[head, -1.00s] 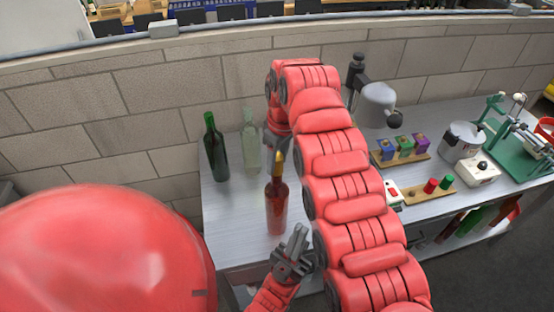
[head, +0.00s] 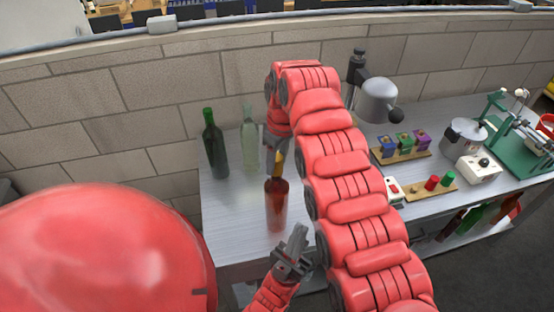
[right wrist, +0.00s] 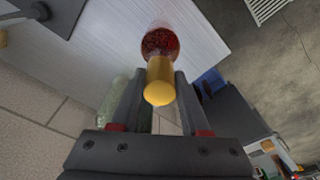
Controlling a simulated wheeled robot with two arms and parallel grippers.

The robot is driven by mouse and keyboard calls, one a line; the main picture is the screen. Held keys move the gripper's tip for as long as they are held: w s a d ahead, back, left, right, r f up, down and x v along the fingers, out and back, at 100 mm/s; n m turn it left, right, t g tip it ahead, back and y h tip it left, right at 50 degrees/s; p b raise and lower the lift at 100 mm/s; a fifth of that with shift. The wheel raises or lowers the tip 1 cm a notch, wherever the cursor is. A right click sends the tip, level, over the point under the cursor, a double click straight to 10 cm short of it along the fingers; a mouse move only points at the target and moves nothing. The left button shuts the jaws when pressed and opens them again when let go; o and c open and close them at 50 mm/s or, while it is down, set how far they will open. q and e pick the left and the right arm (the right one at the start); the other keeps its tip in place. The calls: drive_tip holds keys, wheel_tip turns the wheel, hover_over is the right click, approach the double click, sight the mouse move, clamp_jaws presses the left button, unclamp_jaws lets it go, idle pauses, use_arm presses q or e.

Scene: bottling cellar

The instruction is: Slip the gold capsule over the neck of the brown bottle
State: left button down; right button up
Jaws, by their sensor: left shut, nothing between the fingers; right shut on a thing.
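The brown bottle (head: 277,207), reddish-brown and upright, stands near the bench's front edge. The gold capsule (head: 279,160) is at its top, in line with the neck; no bare neck shows below it. In the right wrist view the capsule (right wrist: 160,80) lies between my right fingers, with the bottle's dark red body (right wrist: 158,42) beyond it. My right gripper (head: 277,146) is shut on the capsule from above, partly hidden by my right arm. My left gripper (head: 299,236) is shut and empty, in front of the bottle's base, at the bench edge.
A dark green bottle (head: 215,150) and a clear pale bottle (head: 250,145) stand behind, to the left. The bench's left front is clear.

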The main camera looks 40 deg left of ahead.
drive_tip(key=shift+f, duration=0.25)
drive_tip(key=o, duration=0.8)
drive_tip(key=shift+c, duration=0.2)
drive_tip(key=shift+d+r, duration=0.1)
drive_tip(key=shift+r, duration=0.75)
wheel_tip(320, 180, up, 16)
drive_tip(key=d+p, duration=0.2)
drive_tip(key=p, duration=0.6)
drive_tip(key=shift+f, duration=0.15)
drive_tip(key=shift+a, duration=0.1)
drive_tip(key=shift+s, duration=0.1)
